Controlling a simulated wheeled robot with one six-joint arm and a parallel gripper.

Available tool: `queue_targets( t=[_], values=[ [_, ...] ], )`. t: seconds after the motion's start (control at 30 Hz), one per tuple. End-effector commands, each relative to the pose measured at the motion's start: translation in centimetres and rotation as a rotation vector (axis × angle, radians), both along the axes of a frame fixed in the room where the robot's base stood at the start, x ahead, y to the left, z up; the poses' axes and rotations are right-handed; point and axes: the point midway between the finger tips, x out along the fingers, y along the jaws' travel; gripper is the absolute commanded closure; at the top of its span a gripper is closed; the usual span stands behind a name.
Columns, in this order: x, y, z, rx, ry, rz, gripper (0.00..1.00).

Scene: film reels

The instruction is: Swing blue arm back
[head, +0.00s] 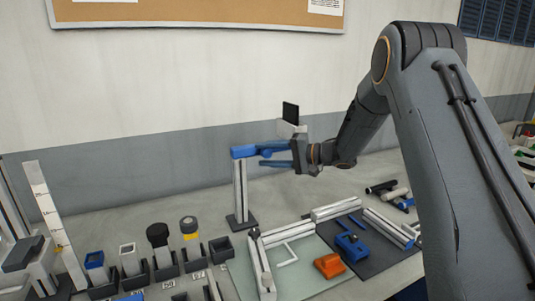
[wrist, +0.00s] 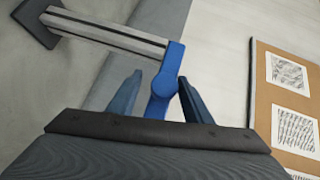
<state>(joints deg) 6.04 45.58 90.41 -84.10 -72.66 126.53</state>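The blue arm (head: 245,152) sits at the top of an upright silver post (head: 240,190) on a dark base plate. In the wrist view the blue arm (wrist: 161,90) has a round hub, and a part of it runs down between my fingers. My gripper (head: 267,156) is at the post's top, reaching in from the right. In the wrist view my gripper (wrist: 158,82) has its two blue fingers apart, one on each side of the blue arm. The right finger is very close to the arm; I cannot tell whether it touches. The arm's near end is hidden behind my gripper body.
Several small dark bins (head: 165,268) with parts stand at the front left. A pale green mat (head: 300,262) holds an orange block (head: 329,265). A dark mat (head: 376,250) holds a blue part (head: 351,247). The bench behind the post's left side is clear.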

Motion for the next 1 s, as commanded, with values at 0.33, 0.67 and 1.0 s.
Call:
queue_targets(
  t=[0.33,0.67,1.0],
  values=[
    [0.0,-0.4,0.4,0.004,-0.005,-0.002,0.52],
    [-1.7,-4.7,1.0,0.003,-0.006,-0.004,0.52],
    [-2.9,-7.2,1.4,0.004,-0.004,-0.001,0.52]
  ],
)
